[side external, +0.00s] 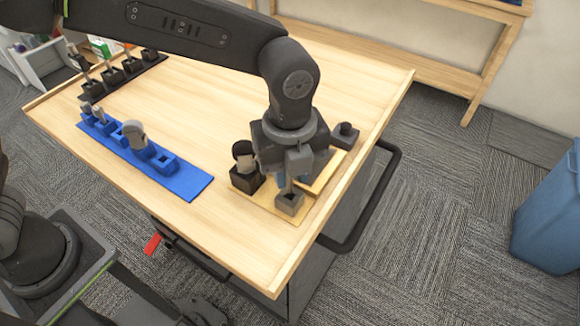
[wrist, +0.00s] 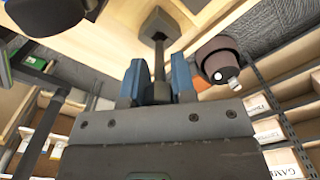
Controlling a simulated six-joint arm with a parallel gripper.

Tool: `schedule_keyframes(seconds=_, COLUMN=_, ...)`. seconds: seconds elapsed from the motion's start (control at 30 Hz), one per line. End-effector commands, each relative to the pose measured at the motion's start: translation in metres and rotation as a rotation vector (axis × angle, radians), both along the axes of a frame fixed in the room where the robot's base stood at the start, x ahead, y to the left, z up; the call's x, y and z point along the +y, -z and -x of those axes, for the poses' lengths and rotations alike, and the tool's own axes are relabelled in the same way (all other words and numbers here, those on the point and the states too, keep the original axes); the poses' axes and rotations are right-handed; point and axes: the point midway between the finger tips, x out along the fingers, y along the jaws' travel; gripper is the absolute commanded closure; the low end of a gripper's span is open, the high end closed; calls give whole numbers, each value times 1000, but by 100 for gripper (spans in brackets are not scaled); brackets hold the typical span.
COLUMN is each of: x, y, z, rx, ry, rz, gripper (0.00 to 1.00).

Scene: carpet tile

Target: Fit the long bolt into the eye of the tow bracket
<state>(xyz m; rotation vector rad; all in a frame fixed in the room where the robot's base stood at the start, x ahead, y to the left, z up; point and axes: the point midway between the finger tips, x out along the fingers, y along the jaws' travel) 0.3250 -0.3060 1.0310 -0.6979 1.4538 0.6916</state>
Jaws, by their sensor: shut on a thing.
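My gripper (side external: 287,180) hangs over the wooden board at the table's right end. In the wrist view its two blue fingers (wrist: 157,82) are shut on the long bolt, a dark grey rod (wrist: 159,60). The bolt (side external: 285,184) points down to a small grey block with an opening in its top, which looks like the tow bracket (side external: 289,204). In the wrist view the bolt's far end meets this grey block (wrist: 158,20). The bolt tip looks to be at or just inside the opening; I cannot tell how deep. The gripper hides the bolt's upper part.
A black block (side external: 246,181) with a round-headed piece stands close left of my gripper. Another grey block (side external: 345,135) stands behind right. A blue rack (side external: 185,183) with several pieces and a black rack (side external: 125,76) lie farther left. The table's middle is clear.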

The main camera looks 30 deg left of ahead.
Motion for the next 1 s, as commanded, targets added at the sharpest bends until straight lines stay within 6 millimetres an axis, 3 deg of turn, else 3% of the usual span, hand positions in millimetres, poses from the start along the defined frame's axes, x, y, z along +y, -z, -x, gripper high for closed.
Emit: schedule_keyframes(seconds=1.0, x=0, y=15, z=0, rx=1, ry=0, rz=-1, gripper=100)
